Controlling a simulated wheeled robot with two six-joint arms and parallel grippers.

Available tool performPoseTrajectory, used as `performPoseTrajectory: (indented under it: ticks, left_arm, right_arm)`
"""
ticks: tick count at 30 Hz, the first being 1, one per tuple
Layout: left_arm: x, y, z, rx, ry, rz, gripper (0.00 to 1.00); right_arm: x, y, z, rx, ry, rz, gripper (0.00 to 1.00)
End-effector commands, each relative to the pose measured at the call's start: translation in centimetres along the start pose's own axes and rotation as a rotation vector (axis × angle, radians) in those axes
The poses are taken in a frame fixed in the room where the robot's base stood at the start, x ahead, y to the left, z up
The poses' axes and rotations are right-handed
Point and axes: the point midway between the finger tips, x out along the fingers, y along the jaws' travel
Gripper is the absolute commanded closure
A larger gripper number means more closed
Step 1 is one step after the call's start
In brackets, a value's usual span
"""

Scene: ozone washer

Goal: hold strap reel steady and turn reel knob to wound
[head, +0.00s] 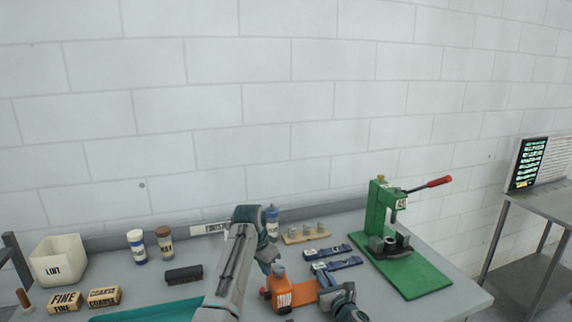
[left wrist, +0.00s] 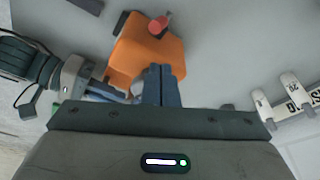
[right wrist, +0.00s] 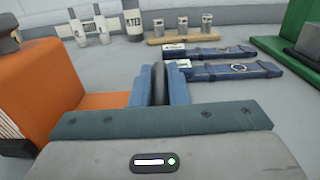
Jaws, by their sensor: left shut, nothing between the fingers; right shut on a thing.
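The orange strap reel (head: 283,290) stands on the bench with a pale label on its front. A small red knob (left wrist: 158,24) shows on it in the left wrist view. My left gripper (head: 267,268) is shut and empty, just above and behind the reel; its closed fingers (left wrist: 160,85) overlap the reel's edge there, and I cannot tell if they touch it. My right gripper (head: 326,284) is at the reel's right side. Its fingers (right wrist: 158,88) are shut on a dark upright part that seems to rise from the reel's orange foot. The reel body (right wrist: 50,90) is left of them.
A green press (head: 380,220) with a red lever stands at the right. Blue strap pieces (head: 335,258) and a wooden block with small cylinders (head: 305,233) lie behind the right gripper. Bottles, boxes and a white bin (head: 58,262) are left.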

Motion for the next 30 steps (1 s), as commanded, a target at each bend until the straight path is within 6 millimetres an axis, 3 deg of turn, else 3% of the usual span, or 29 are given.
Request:
performPoseTrajectory:
  ticks: [15,28,29,30]
  left_arm:
    - [-5.3,-0.1,-1.4,0.001,0.001,-0.002,1.0]
    - [-5.7,0.0,-1.4,0.0,-0.001,0.0,1.0]
    - [-5.7,0.0,-1.4,0.0,-0.001,0.0,1.0]
    - [-5.7,0.0,-1.4,0.0,-0.001,0.0,1.0]
  right_arm:
    - [0.0,-0.1,-0.1,0.0,0.001,-0.001,1.0]
    - [0.0,-0.1,-0.1,0.0,0.002,-0.002,1.0]
    - [0.0,-0.1,-0.1,0.0,0.002,-0.002,0.8]
    - [0.0,-0.1,-0.1,0.0,0.002,-0.002,0.72]
